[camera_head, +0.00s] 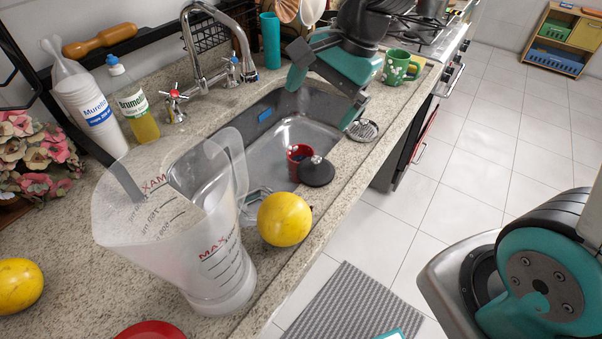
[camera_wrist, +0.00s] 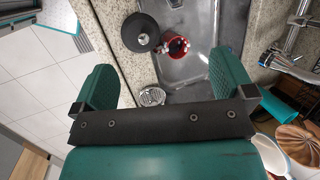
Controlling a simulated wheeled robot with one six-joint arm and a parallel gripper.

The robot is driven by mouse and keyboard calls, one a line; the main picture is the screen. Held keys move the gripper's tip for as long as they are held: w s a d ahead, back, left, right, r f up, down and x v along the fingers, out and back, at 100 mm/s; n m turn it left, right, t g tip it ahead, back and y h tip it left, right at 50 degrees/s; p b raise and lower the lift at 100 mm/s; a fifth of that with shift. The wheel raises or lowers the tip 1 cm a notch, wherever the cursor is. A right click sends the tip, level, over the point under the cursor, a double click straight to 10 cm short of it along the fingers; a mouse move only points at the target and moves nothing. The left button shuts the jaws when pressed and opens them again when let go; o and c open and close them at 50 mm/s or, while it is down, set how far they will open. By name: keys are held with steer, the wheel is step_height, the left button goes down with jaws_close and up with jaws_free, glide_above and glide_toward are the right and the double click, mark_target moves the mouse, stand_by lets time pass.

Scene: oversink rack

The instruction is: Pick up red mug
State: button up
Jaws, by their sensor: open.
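The red mug (camera_head: 298,158) sits in the sink basin, beside a dark round lid-like object (camera_head: 317,172). In the wrist view the red mug (camera_wrist: 178,46) appears near the top centre, with small pale and dark marks at its opening. The dark round object (camera_wrist: 140,32) is just left of it there. My gripper (camera_head: 323,98) is open and empty over the far part of the sink. Its two teal fingers also show in the wrist view (camera_wrist: 160,85), with the mug beyond them and apart from them.
A large clear measuring jug (camera_head: 215,230) and a yellow ball-like fruit (camera_head: 284,219) stand at the sink's near side. The faucet (camera_head: 205,50) rises behind the basin. A green mug (camera_head: 398,68) stands on the counter right of my arm. A drain cover (camera_head: 362,130) lies near the front edge.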

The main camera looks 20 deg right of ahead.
steer(key=w+d+f+m+t+b, duration=0.1)
steer(key=w+d+f+m+b, duration=0.35)
steer(key=w+f+m, duration=0.85)
steer(key=m+p, duration=0.1)
steer(key=p, duration=0.1)
glide_toward(299, 157)
steer(key=s+a+f, duration=0.1)
steer(key=s+a, duration=0.1)
steer(key=a, duration=0.1)
steer(key=shift+d+x, duration=0.15)
steer(key=shift+x, duration=1.3)
steer(key=shift+d+x, duration=0.2)
steer(key=shift+x, duration=1.25)
steer(key=shift+f+h, duration=0.1)
steer(key=shift+h, duration=0.2)
steer(key=c, duration=1)
